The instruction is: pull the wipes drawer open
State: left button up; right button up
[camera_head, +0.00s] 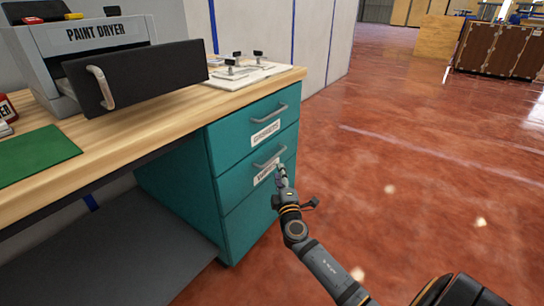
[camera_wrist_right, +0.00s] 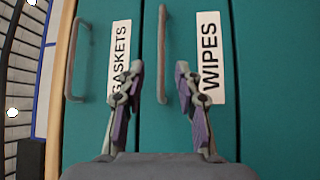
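The wipes drawer (camera_head: 234,190) is a teal front in the cabinet under the workbench, below the gaskets drawer. It looks shut, flush with the cabinet. Its grey bar handle (camera_head: 268,158) also shows in the right wrist view (camera_wrist_right: 162,50), left of the white WIPES label (camera_wrist_right: 209,57). My right gripper (camera_head: 281,174) is at the drawer front, just by this handle. In the right wrist view its fingers (camera_wrist_right: 158,75) are apart, one on each side of the handle. I cannot tell whether they touch it. My left gripper is not in view.
The gaskets drawer (camera_head: 232,143) above has a similar handle (camera_head: 270,113) and looks shut. On the wooden benchtop (camera_head: 130,125) stand a paint dryer (camera_head: 95,33) and a green mat (camera_head: 35,155). The red floor (camera_head: 420,170) right of the cabinet is clear.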

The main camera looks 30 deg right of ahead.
aim_at(275, 157)
jog(key=b+x, duration=0.1)
jog(key=x, duration=0.8)
jog(key=shift+w+d, duration=0.15)
jog(key=shift+w, duration=0.1)
jog(key=shift+c, duration=0.2)
jog(key=shift+f, duration=0.1)
grip_shut()
